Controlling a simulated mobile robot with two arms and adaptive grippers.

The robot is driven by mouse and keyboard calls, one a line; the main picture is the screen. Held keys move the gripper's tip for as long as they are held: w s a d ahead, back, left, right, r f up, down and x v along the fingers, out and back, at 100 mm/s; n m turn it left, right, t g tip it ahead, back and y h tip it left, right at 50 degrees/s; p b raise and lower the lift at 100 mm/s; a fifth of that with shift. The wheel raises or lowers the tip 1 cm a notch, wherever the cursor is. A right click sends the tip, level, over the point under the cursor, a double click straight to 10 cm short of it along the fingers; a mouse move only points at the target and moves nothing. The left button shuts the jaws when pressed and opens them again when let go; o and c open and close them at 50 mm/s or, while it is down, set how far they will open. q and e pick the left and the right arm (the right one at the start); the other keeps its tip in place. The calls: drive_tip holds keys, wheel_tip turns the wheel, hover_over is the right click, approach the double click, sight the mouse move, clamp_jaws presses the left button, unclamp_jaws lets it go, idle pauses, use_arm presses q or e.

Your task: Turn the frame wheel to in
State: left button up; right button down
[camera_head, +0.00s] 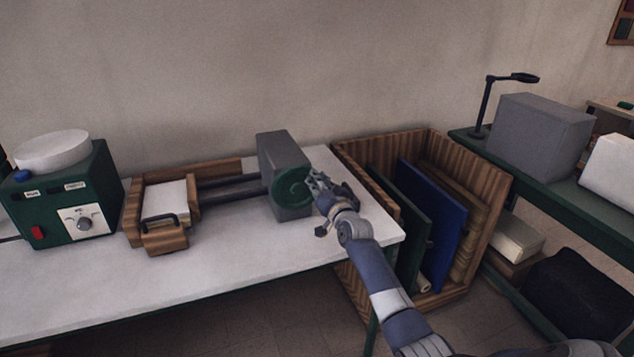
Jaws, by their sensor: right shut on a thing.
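The frame wheel (292,188) is a round dark green handwheel on the front of a grey block (282,150) on the white table. My right gripper (314,184) is at the wheel's right edge and is shut on it. The fingers hide part of the rim, and I cannot read any "in" marking. Two dark rods (232,187) run left from the block to a wooden frame (134,204) holding a pale stack (165,199). My left gripper does not show.
A green machine (98,185) with a dial, red switch and white round top stands at the left. A wooden crate (489,179) with green and blue boards stands right of the table. The front of the white table (230,275) is clear.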

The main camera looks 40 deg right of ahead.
drive_tip(key=shift+d+f, duration=0.1)
drive_tip(key=shift+f, duration=0.15)
drive_tip(key=c, duration=1.6)
unclamp_jaws()
drive_tip(key=shift+o, duration=0.4)
drive_tip(key=shift+s+d, duration=0.1)
drive_tip(key=shift+d, duration=0.05)
drive_tip(key=shift+r, duration=0.1)
drive_tip(key=shift+s+a, duration=0.25)
drive_tip(key=shift+s, duration=0.05)
drive_tip(key=v, duration=1.1)
drive_tip(key=shift+s+d, duration=0.2)
